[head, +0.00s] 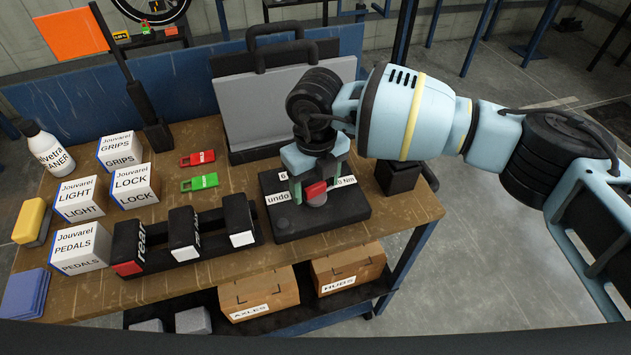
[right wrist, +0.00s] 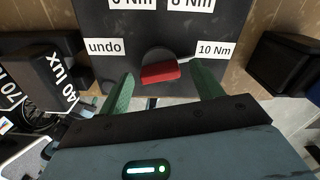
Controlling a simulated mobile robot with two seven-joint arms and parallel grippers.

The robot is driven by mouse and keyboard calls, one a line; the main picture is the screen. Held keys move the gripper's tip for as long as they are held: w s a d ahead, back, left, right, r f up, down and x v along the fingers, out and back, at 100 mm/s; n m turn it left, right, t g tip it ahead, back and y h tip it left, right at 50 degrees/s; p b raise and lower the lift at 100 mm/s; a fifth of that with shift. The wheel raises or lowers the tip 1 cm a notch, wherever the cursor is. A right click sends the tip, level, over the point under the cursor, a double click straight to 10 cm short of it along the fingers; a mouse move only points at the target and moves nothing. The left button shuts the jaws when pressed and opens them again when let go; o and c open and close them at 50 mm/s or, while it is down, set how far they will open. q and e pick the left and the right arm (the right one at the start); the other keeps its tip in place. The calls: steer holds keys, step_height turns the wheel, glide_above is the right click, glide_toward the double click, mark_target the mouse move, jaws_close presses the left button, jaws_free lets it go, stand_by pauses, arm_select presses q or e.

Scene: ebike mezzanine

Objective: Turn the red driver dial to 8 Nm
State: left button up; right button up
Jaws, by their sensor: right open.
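The red driver dial (head: 316,190) is a red bar on a grey round knob, on a black box (head: 345,215) on the bench. In the right wrist view the red bar (right wrist: 160,72) lies nearly level, with a thin white mark at its right end towards the 10 Nm label (right wrist: 212,49). The undo label (right wrist: 104,48) is at left; the 8 Nm label (right wrist: 190,4) is at the top, partly cut off. My right gripper (right wrist: 162,76) is open, its green fingers on either side of the dial, with gaps visible. My left gripper is out of view.
A black rack (head: 185,240) of lights stands left of the dial box. A grey case (head: 275,105) stands behind it and a small black block (head: 398,175) at its right. Red (head: 197,158) and green (head: 199,182) tags lie on the bench.

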steer(key=shift+f, duration=0.15)
steer(key=shift+c, duration=0.3)
steer(key=c, duration=0.9)
